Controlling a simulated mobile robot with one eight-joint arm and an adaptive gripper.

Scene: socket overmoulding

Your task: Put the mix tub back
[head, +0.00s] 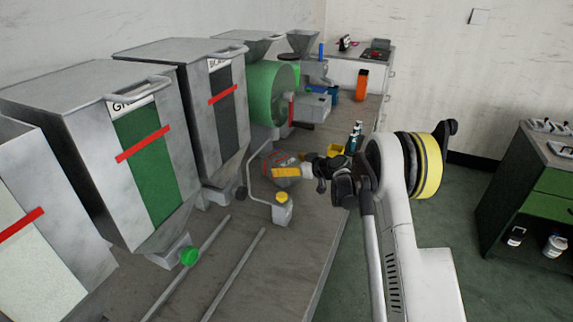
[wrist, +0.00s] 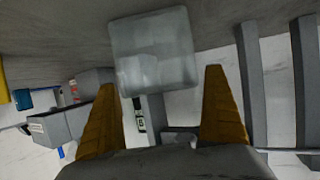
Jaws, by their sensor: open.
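A pale translucent block-shaped tub (wrist: 155,52), which looks like the mix tub, shows in the wrist view just beyond my fingertips, roughly between them. My gripper (wrist: 160,78) is open, with one yellow finger on each side below the tub, and bare space shows between the fingers. I cannot tell whether either finger touches the tub. The tub is mostly hidden there or cannot be clearly made out beside the finger.
Metal hoppers with a green panel (head: 150,165) and a dark panel (head: 227,107) line the bench's left side. A green drum (head: 272,92) stands behind. The bench (head: 300,265) is clear at front right.

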